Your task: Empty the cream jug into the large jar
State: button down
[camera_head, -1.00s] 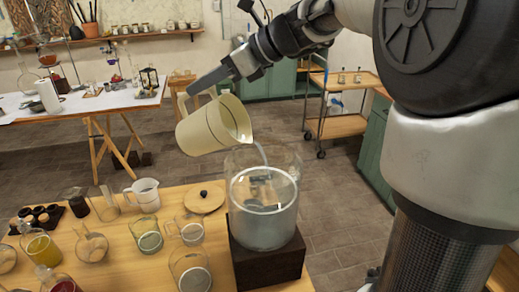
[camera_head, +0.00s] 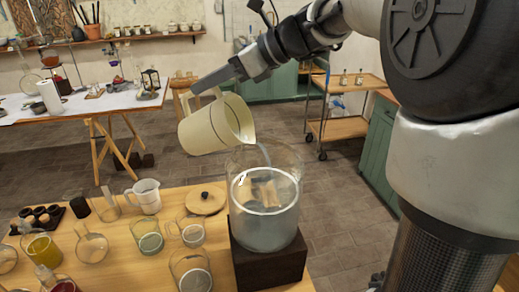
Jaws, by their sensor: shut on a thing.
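The cream jug (camera_head: 207,128) is held in the air, tipped far over to the right, its mouth facing the large jar. My gripper (camera_head: 205,86) is shut on the jug's handle at its upper left. A thin, pale stream falls from the jug's lip into the jar. The large glass jar (camera_head: 264,217) stands upright on a dark wooden block (camera_head: 268,264) at the table's right end. Clear liquid fills much of it, with a bright ring at the surface. The jug's inside is only partly visible.
The wooden table (camera_head: 120,250) left of the jar holds a round lid (camera_head: 206,201), a white measuring jug (camera_head: 147,196), several glass beakers and flasks, and a yellow-filled beaker (camera_head: 42,247). A wooden trolley (camera_head: 343,128) stands behind, on open floor.

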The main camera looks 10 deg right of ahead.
jog(key=shift+s+d+r+t+y+b, duration=0.1)
jog(key=shift+s+d+r+y+b, duration=0.15)
jog(key=shift+d, duration=0.15)
jog(key=shift+s+d+r+t+y+b, duration=0.1)
jog(key=shift+s+d+r+y+b, duration=0.1)
jog(key=shift+d+b, duration=0.15)
jog(key=shift+s+d+r+t+y+b, duration=0.15)
jog(key=shift+d+y+b, duration=0.1)
jog(key=shift+d, duration=0.2)
dwell(1.8)
jog(key=shift+s+d+r+t+y+b, duration=0.25)
jog(key=shift+d+r+y+b, duration=0.1)
jog(key=shift+d, duration=0.15)
jog(key=shift+s+d+r+t+y+b, duration=0.1)
jog(key=shift+s+d+r+y+b, duration=0.15)
jog(key=shift+d+y, duration=0.15)
dwell(0.4)
jog(key=shift+d, duration=0.15)
jog(key=shift+s+d+r+t+y+b, duration=0.2)
jog(key=shift+s+d+y+b, duration=0.1)
jog(key=shift+d+y+b, duration=0.15)
jog(key=shift+s+d+r+t+y+b, duration=0.2)
jog(key=shift+s+d+y, duration=0.1)
jog(key=shift+d, duration=0.2)
jog(key=shift+d+f, duration=0.1)
jog(key=shift+d, duration=0.05)
jog(key=shift+s+d, duration=0.1)
jog(key=shift+d, duration=0.15)
